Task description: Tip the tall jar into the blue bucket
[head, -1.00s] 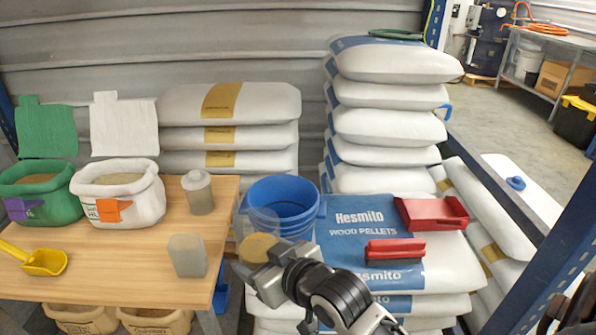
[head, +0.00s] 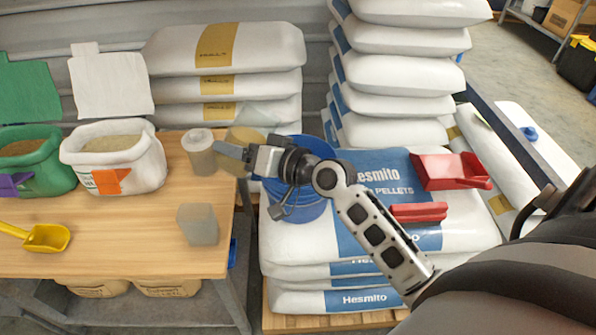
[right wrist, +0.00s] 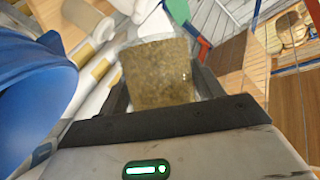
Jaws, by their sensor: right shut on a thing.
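My right gripper (head: 238,152) is shut on a clear jar (head: 245,137) part-filled with brown grains. It holds the jar in the air by the table's right edge, left of and above the blue bucket (head: 300,205). The jar leans, its clear upper part toward the right. In the right wrist view the jar (right wrist: 158,72) is between the fingers with grains inside, and the bucket (right wrist: 30,95) is at the left. My left gripper is not in view.
A lidded grey cylinder (head: 198,158) stands on the wooden table (head: 130,245), close left of my gripper. A grey square container (head: 198,225), yellow scoop (head: 47,238) and white (head: 115,165) and green sacks are also there. A red scoop (head: 450,171) lies on the pellet sacks.

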